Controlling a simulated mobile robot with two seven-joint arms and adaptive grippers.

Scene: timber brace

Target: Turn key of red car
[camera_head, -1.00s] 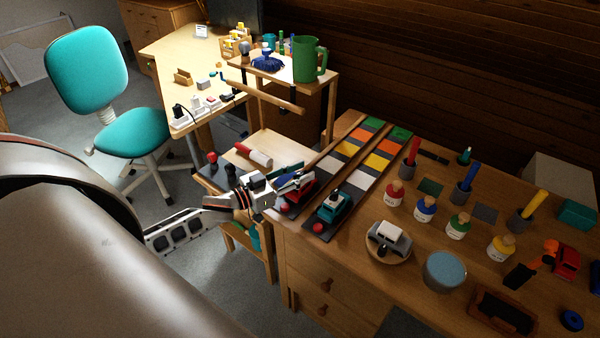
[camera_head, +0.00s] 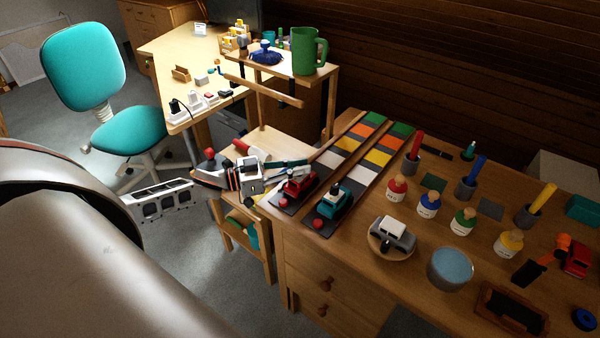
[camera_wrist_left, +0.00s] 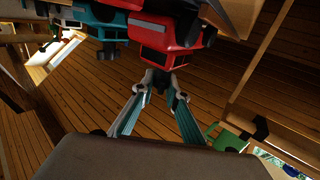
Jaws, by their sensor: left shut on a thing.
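The red car (camera_head: 297,187) sits on a dark track at the near left of the workbench. In the left wrist view the red car (camera_wrist_left: 162,38) appears upside down, with a black key (camera_wrist_left: 157,79) sticking out of it. My left gripper (camera_head: 291,168) reaches in from the left, over the red car. In the left wrist view its two teal-lined fingers (camera_wrist_left: 162,90) converge and are shut on the black key. The key's exact angle is hard to tell. My right gripper is not in view.
A teal car (camera_head: 335,203) stands on the parallel track close to the right of the red car. A wooden bowl with a grey-white car (camera_head: 398,233) is further right. A small raised shelf with a green mug (camera_head: 309,50) stands behind.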

